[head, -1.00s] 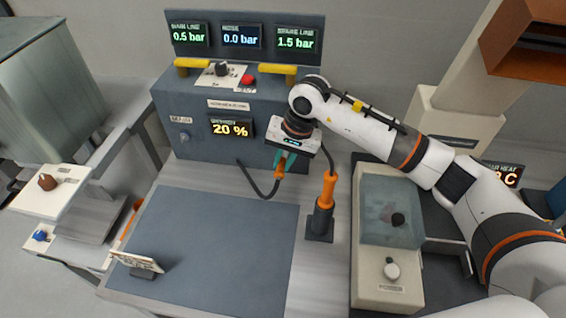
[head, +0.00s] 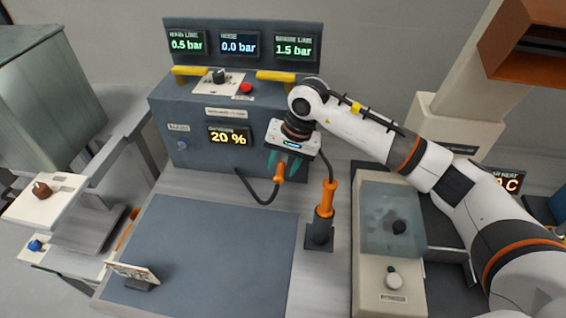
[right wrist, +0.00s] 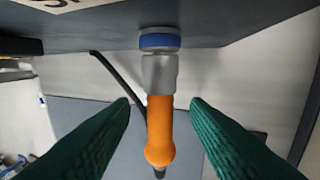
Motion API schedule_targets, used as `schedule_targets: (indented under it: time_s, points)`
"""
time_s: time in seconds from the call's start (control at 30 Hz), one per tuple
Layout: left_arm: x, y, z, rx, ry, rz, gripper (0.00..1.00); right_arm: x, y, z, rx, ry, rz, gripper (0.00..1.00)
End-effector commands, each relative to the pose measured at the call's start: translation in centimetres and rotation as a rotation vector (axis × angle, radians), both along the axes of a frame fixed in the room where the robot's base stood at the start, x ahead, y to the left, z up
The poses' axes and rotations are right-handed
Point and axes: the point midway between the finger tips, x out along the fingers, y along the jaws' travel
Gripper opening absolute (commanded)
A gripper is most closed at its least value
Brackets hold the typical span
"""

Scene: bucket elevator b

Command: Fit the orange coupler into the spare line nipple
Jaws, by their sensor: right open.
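The orange coupler (head: 280,173) hangs at the front of the dark pressure cabinet, below its right side. In the right wrist view the orange coupler (right wrist: 160,130) has a grey metal sleeve, whose end meets a nipple with a blue ring (right wrist: 160,41) on the cabinet. I see no gap between them there. My right gripper (head: 284,164) is open around the coupler. In the right wrist view its green fingers (right wrist: 160,110) stand on either side of the orange body, clear of it. The nipple is hidden behind my gripper in the head view. My left gripper is not in view.
A black hose (head: 257,197) loops from the coupler to the cabinet (head: 190,108). Another orange-handled tool (head: 325,200) stands in a dark holder just right. A beige box with a clear lid (head: 390,220) stands farther right. The blue-grey mat (head: 205,250) is mostly clear.

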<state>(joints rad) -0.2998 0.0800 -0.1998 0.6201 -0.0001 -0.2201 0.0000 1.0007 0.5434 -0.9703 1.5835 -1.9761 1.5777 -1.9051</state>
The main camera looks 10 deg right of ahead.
Motion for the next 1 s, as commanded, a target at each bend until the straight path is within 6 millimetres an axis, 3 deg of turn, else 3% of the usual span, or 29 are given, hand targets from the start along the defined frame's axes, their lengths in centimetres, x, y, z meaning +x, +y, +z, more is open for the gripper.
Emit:
schedule_targets:
  time_s: [0.27, 0.7, 1.0]
  points:
    - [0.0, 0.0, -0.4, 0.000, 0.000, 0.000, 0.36, -0.1, -0.5, 1.6, 0.000, -0.003, 0.000, 0.42]
    - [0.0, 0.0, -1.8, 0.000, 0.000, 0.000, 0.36, -0.9, -2.5, 10.0, 0.001, -0.003, -0.001, 0.42]
    - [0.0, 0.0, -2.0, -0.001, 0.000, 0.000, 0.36, -1.2, -2.9, 11.6, 0.000, 0.001, 0.000, 0.42]
